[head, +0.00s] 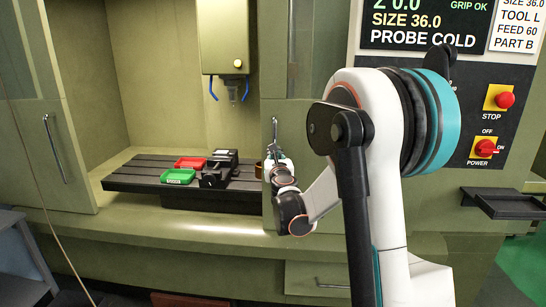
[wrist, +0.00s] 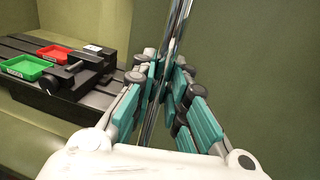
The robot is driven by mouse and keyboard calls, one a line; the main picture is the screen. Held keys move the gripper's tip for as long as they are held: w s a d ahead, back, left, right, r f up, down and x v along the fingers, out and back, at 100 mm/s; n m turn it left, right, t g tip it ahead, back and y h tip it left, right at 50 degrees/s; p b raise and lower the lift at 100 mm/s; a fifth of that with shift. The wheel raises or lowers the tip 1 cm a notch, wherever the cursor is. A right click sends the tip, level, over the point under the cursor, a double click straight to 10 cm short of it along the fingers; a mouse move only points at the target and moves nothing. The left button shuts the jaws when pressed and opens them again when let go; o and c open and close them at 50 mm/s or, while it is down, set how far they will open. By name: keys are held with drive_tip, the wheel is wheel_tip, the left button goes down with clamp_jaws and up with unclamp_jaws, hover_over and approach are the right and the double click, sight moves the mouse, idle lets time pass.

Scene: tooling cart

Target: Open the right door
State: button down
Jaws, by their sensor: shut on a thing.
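The right door (head: 310,150) is an olive-green panel to the right of the machine's opening. Its left edge stands beside the visible black table and vise, with the interior exposed to its left. Its handle (head: 275,130) is a slim upright metal bar near that edge. In the wrist view the handle (wrist: 180,25) runs as a shiny bar between the teal-padded fingers. My gripper (head: 273,160) is at the handle's lower part, and in the wrist view my gripper (wrist: 165,78) is closed around the bar. The exact finger contact is partly hidden.
The left door (head: 30,160) with its own handle (head: 53,150) stands at the left. Inside are a black table (head: 130,180), a vise (head: 215,172), a red tray (head: 190,162) and a green tray (head: 178,176). A control panel (head: 487,125) and dark shelf (head: 505,203) are at the right.

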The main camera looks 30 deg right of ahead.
drive_tip(key=c, duration=1.6)
unclamp_jaws()
drive_tip(key=shift+o, duration=0.2)
drive_tip(key=v, duration=1.2)
drive_tip(key=shift+r, duration=0.1)
